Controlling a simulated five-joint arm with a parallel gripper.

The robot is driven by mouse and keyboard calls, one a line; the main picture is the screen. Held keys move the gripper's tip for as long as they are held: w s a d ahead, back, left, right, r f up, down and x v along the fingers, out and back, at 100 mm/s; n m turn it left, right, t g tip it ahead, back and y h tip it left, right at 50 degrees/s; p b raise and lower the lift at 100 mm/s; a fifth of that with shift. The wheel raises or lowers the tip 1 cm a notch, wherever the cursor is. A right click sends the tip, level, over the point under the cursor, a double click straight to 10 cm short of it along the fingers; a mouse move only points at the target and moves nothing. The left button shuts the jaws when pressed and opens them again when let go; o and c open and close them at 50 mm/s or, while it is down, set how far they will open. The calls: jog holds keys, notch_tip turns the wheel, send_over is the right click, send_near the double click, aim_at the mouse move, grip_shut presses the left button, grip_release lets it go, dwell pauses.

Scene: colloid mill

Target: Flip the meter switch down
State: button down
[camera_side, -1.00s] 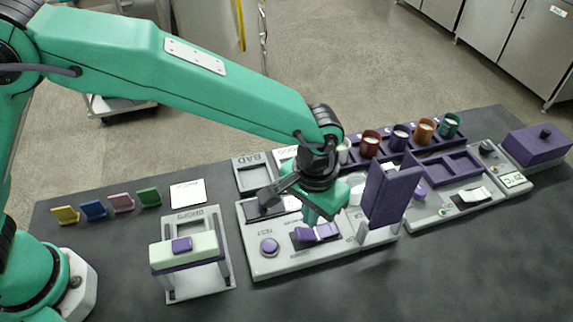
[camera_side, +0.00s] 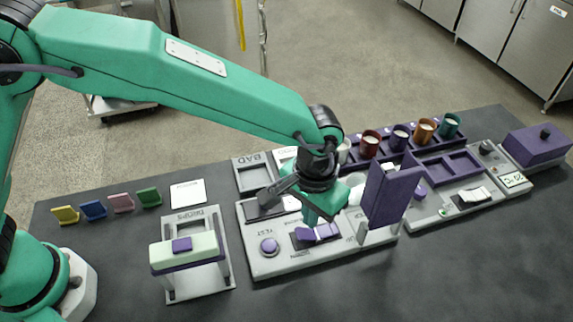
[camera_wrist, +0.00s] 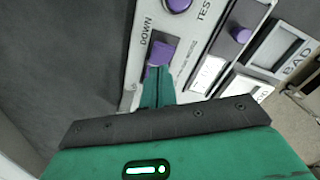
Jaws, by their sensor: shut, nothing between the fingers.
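The meter switch (camera_side: 325,232) is a purple rocker in a dark slot on the light grey panel (camera_side: 282,263). My gripper (camera_side: 311,222) is pointed down with its green fingers together, holding nothing. Its tips are at the switch and hide part of it; they appear to touch it. In the wrist view the purple switch (camera_wrist: 157,52) lies just beyond my fingertips (camera_wrist: 158,72), with the word DOWN (camera_wrist: 147,35) printed beside its far end. The side view shows the switch's surface in two differently tilted parts.
A round purple TEST button (camera_side: 269,245) is left of the switch. An upright purple plate (camera_side: 390,195) stands close on its right. A pale-green-topped press (camera_side: 186,249) is at left. Several cups stand in a purple rack (camera_side: 437,142) behind. The dark table front is clear.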

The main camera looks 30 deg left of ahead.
aim_at(309, 233)
jog(key=shift+f, duration=1.8)
dwell(1.5)
jog(key=shift+r, duration=3.55)
